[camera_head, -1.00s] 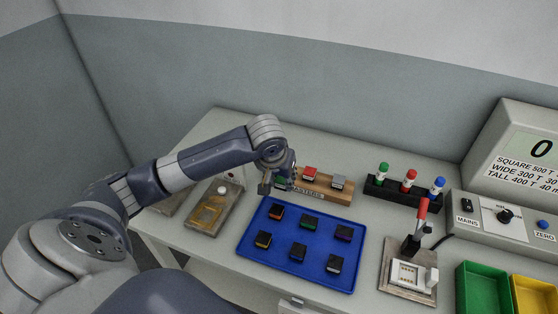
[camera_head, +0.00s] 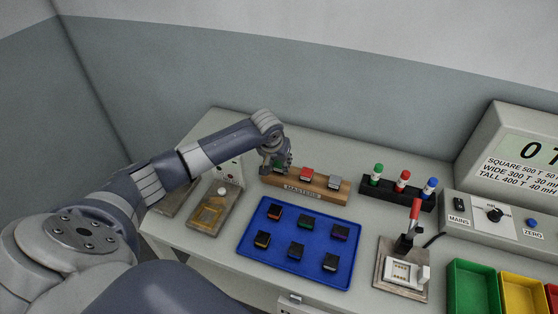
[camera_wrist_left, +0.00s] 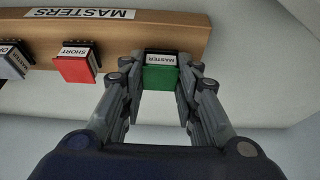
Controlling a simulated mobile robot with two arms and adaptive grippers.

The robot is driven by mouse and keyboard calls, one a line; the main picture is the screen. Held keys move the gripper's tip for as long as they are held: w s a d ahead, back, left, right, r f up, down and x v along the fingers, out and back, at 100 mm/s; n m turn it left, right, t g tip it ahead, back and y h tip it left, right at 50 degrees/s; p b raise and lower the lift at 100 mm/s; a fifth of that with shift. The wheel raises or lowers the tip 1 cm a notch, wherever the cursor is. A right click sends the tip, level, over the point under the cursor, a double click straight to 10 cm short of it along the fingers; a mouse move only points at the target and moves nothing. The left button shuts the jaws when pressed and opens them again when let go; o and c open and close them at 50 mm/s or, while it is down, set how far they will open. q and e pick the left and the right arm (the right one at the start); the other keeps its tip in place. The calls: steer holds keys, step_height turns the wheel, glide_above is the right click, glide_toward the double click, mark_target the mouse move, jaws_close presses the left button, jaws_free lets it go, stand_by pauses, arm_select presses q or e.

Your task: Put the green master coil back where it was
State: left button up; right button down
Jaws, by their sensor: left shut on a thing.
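The green master coil (camera_wrist_left: 160,78) is between the two fingers of my left gripper (camera_wrist_left: 161,70), which is shut on it. In the head view the gripper (camera_head: 276,166) is at the left end of the wooden MASTERS rack (camera_head: 341,194) and largely hides the coil. In the left wrist view the coil is at the rack's edge (camera_wrist_left: 180,40), in line with the other masters. I cannot tell whether it is seated or slightly above. The red SHORT master (camera_head: 306,174) and a grey master (camera_head: 332,181) sit on the rack to the right. My right gripper is not in view.
The blue tray (camera_head: 250,243) with several black-based coils lies in front of the rack. A stand (camera_head: 400,197) with green, red and blue-capped items is to the right. A lever fixture (camera_head: 404,273) and a meter (camera_head: 520,150) stand farther right.

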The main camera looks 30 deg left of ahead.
arm_select(q)
steer(key=shift+f, duration=0.2)
steer(key=o, duration=1.1)
steer(key=shift+r, duration=0.15)
steer(key=b+v, duration=0.1)
steer(key=v, duration=1.1)
steer(key=shift+s+b, duration=0.1)
steer(key=shift+b, duration=0.2)
